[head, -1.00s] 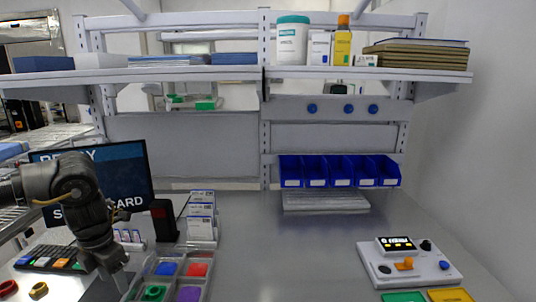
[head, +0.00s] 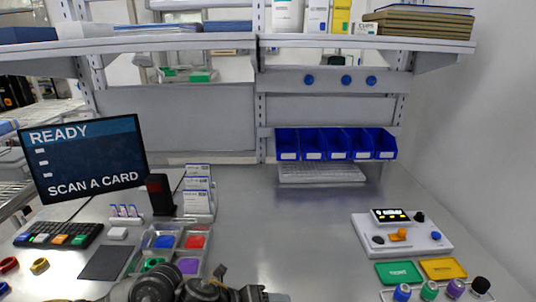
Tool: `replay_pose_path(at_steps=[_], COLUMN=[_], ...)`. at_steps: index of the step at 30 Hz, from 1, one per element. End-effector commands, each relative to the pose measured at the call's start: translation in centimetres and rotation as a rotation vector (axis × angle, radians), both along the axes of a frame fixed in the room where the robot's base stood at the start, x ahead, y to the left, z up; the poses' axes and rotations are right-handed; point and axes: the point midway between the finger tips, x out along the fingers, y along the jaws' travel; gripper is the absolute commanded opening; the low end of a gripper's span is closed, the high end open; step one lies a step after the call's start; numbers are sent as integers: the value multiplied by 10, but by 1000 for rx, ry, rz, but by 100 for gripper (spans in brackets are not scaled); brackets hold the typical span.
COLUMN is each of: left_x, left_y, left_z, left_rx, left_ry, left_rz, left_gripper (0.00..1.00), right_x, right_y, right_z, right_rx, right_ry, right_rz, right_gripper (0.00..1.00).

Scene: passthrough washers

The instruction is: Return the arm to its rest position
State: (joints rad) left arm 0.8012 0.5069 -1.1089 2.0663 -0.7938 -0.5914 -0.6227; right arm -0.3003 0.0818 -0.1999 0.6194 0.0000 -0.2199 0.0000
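My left arm is folded low at the bottom edge of the head view, in front of the sorting tray. Its dark links are partly cut off by the frame. The part at its right end looks like my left gripper (head: 264,294), but its fingertips are too cut off to show whether it is open or shut. Nothing held can be made out there. My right gripper is not in the view.
A tray (head: 128,270) with coloured compartments lies just beyond the arm. A monitor (head: 82,158) reads "READY, SCAN A CARD". A keyboard (head: 58,235), a control box (head: 402,235) and blue bins (head: 337,145) stand around. The middle of the table (head: 295,225) is clear.

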Motion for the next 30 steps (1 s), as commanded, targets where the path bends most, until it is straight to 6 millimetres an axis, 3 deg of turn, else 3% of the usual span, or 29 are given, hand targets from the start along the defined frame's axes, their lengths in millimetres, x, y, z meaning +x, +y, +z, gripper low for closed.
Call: replay_pose_path(at_steps=[3,7,11,13,18,24,30], left_x=[-13,-15,-25,-38,-89,-151,-210], left_y=[-16,1,46,79,152,206,243], left_z=[8,9,-12,-31,-78,-111,-128], left_rx=[-217,-422,-584,-648,-731,-753,-747], left_ry=[152,353,583,708,944,1086,1167], left_rz=[254,592,975,1198,1674,2049,2339], left_gripper=[58,58,58,58,58,58,58], right_x=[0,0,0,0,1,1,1], right_y=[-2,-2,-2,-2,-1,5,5], right_z=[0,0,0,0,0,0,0], right_rx=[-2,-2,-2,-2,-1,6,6], right_ry=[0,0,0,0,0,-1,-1], right_rz=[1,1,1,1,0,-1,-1], right_gripper=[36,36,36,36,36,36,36])
